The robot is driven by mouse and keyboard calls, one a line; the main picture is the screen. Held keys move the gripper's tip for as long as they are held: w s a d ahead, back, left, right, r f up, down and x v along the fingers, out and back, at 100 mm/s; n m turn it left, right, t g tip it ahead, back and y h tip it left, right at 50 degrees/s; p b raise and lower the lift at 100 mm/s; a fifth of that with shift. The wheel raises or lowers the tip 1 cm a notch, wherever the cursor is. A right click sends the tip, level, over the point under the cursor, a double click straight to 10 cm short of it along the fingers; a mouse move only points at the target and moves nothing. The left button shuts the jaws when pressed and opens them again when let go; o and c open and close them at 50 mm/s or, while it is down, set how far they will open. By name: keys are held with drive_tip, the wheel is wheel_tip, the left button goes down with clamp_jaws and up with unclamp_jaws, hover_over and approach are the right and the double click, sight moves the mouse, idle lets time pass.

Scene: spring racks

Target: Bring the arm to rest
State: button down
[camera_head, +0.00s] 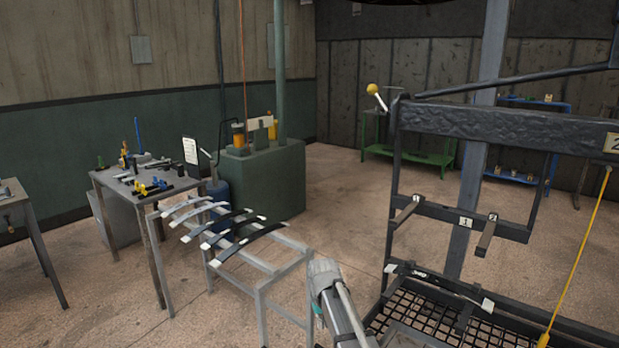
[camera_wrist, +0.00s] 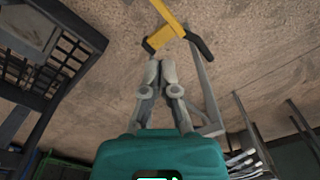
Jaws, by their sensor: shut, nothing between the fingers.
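My gripper (camera_wrist: 160,66) shows in the wrist view, with its teal body at the bottom and its two grey fingers together. Nothing is between the fingers. They point toward the bare floor and a yellow bar with dark ends; I cannot tell how far off that bar is. In the head view a grey part of my arm (camera_head: 337,303) rises from the bottom edge, between the grey stand and the dark rack. My gripper cannot be made out there.
A grey stand (camera_head: 283,271) holding several curved leaf springs is left of my arm. A dark rack (camera_head: 510,124) with a mesh base is close on the right. A tool table (camera_head: 112,183) stands at left. Open floor (camera_head: 345,195) lies behind.

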drive_tip(key=s+d+r+m+p, duration=0.1)
drive_tip(key=s+d+r+p, duration=0.1)
drive_tip(key=s+d, duration=0.4)
drive_tip(key=s+d+r+m+p, duration=0.1)
drive_tip(key=s+d+r+p, duration=0.1)
drive_tip(key=s+d, duration=0.5)
drive_tip(key=s+r, duration=0.1)
drive_tip(key=s, duration=0.4)
drive_tip(key=shift+d+r+m+p, duration=0.2)
drive_tip(key=shift+r+m+p, duration=0.05)
drive_tip(key=shift+m+p, duration=0.15)
drive_tip(key=shift+w, duration=0.1)
idle(1.1)
